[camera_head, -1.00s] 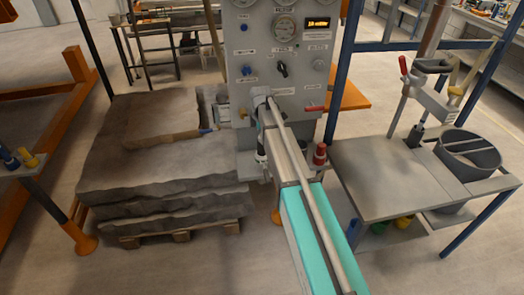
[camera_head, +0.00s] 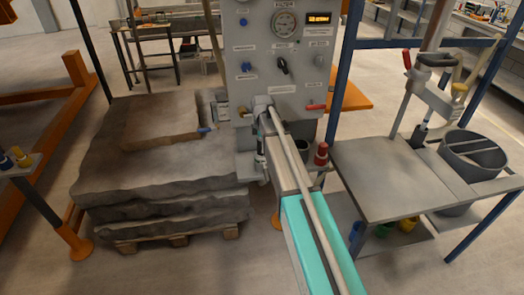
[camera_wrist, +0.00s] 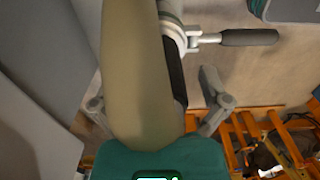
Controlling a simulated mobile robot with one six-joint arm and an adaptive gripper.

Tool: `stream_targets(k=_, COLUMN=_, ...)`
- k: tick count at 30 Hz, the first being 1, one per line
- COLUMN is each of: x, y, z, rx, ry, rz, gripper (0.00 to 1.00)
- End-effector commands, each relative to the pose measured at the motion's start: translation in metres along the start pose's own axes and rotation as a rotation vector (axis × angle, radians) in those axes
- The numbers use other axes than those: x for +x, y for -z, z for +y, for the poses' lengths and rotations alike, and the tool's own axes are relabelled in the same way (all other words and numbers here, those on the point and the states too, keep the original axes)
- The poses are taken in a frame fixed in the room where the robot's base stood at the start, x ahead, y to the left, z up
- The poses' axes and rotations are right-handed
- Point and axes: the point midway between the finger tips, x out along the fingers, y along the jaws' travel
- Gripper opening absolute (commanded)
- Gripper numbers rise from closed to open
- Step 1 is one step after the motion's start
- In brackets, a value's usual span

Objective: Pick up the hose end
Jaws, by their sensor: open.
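A broad beige tube-like body (camera_wrist: 133,75) runs down the middle of the wrist view, close to the camera. It may be the hose; I cannot tell where its end is. My gripper (camera_wrist: 155,95) is open, with one grey finger on each side of that body in the picture. I cannot tell whether they touch it. In the head view my gripper (camera_head: 262,165) is small, at the front of the grey control panel (camera_head: 272,78), and partly hidden by my arm. A brown strip with a blue tip (camera_head: 205,129) lies on the layered block; I cannot tell what it is.
A layered stone-like block (camera_head: 150,185) on a pallet stands left of the panel. A red-topped fitting (camera_head: 320,154) is just right of my arm. A grey table (camera_head: 385,180) with a bucket (camera_head: 470,155) stands at the right. A dark-handled lever (camera_wrist: 240,38) shows in the wrist view.

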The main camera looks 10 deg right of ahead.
Motion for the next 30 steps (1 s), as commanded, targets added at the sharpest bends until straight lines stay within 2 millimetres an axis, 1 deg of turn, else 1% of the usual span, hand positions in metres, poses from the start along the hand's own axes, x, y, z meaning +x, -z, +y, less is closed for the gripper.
stream_targets(k=11, x=-0.0002, y=0.0002, z=0.0, rx=0.0, ry=0.0, rz=0.0, gripper=0.96)
stream_targets(k=14, x=-0.0002, y=0.0002, z=0.0, rx=0.0, ry=0.0, rz=0.0, gripper=0.79)
stream_targets(k=15, x=-0.0002, y=0.0002, z=0.0, rx=0.0, ry=0.0, rz=0.0, gripper=0.72)
stream_targets(k=17, x=-0.0002, y=0.0002, z=0.0, rx=0.0, ry=0.0, rz=0.0, gripper=0.6)
stream_targets(k=18, x=-0.0001, y=0.0002, z=0.0, rx=0.0, ry=0.0, rz=0.0, gripper=0.53)
stream_targets(k=26, x=-0.0001, y=0.0002, z=0.0, rx=0.0, ry=0.0, rz=0.0, gripper=0.05)
stream_targets(k=27, x=-0.0001, y=0.0002, z=0.0, rx=0.0, ry=0.0, rz=0.0, gripper=0.0)
stream_targets(k=30, x=-0.0002, y=0.0002, z=0.0, rx=0.0, ry=0.0, rz=0.0, gripper=0.0)
